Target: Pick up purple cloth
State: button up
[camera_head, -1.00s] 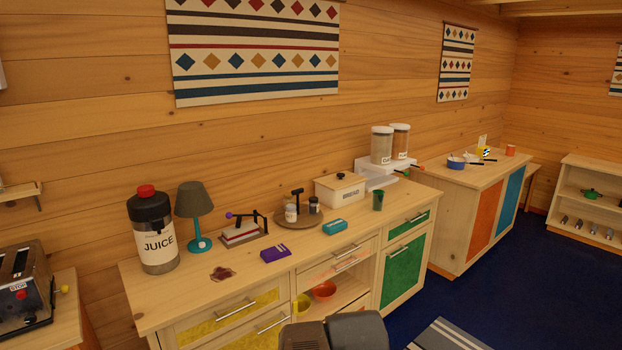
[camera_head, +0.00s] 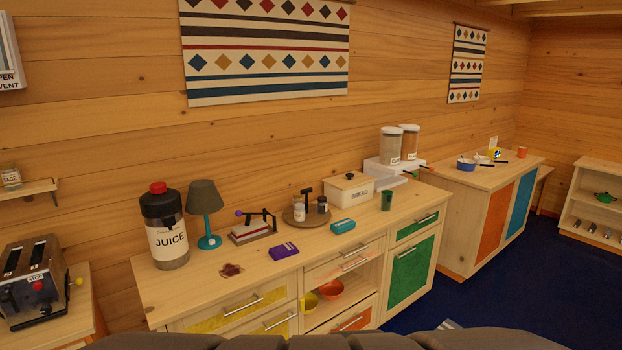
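The purple cloth (camera_head: 284,251) lies folded on the wooden counter top (camera_head: 200,289), near its front edge. A dark red spill (camera_head: 231,270) is on the counter just left of it. A folded teal cloth (camera_head: 342,225) lies to its right, apart from it. A dark part of my own body crosses the bottom edge of the picture. My gripper's fingers are not visible, and nothing of mine touches the purple cloth.
A juice dispenser (camera_head: 166,231) and a teal lamp (camera_head: 207,207) stand at the counter's left. A napkin holder (camera_head: 254,229), a round tray with jars (camera_head: 306,217), a bread box (camera_head: 346,190) and a green cup (camera_head: 387,201) stand behind or right. A toaster (camera_head: 36,282) is far left.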

aim_at(286, 250)
jog(key=k+z, duration=0.1)
jog(key=i+j+u, duration=0.15)
jog(key=i+u, duration=0.15)
jog(key=i, duration=0.65)
jog(key=i+u, duration=0.35)
jog(key=i, duration=0.55)
